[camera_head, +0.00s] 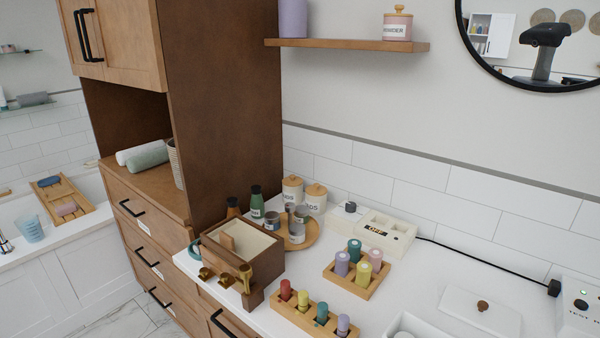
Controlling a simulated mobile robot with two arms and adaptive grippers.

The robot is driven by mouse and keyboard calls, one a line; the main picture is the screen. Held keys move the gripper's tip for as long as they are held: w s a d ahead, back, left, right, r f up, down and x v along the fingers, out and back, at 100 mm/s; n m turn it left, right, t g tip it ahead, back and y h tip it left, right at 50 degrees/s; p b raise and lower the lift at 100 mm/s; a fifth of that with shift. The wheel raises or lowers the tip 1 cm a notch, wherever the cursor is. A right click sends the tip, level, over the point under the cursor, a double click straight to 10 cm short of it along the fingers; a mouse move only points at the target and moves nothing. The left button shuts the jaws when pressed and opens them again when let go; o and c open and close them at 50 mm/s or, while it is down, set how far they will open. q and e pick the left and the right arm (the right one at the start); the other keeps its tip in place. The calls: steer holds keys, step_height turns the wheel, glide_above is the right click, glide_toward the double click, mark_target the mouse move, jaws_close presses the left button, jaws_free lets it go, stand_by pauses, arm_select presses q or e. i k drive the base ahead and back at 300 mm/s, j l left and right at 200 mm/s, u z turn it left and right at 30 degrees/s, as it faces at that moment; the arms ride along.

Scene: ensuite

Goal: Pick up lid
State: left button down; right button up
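A white flat lid (470,315) with a small brown knob (482,306) lies on the white counter at the lower right. Left of it, a white open container (412,326) is cut off by the bottom edge of the view. I cannot tell whether the lid belongs to it. Two cream jars with wooden lids (316,190) stand at the back left of the counter. Neither of my grippers shows in this view.
A wooden box (243,248) with brass fittings, a round tray (314,232) of bottles and jars, and two wooden holders with coloured pegs (357,280) (310,318) crowd the counter. A white device (580,310) with a black cable stands right of the lid.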

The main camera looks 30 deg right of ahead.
mark_target(496, 319)
steer(key=z, duration=1.9)
steer(key=l, duration=0.1)
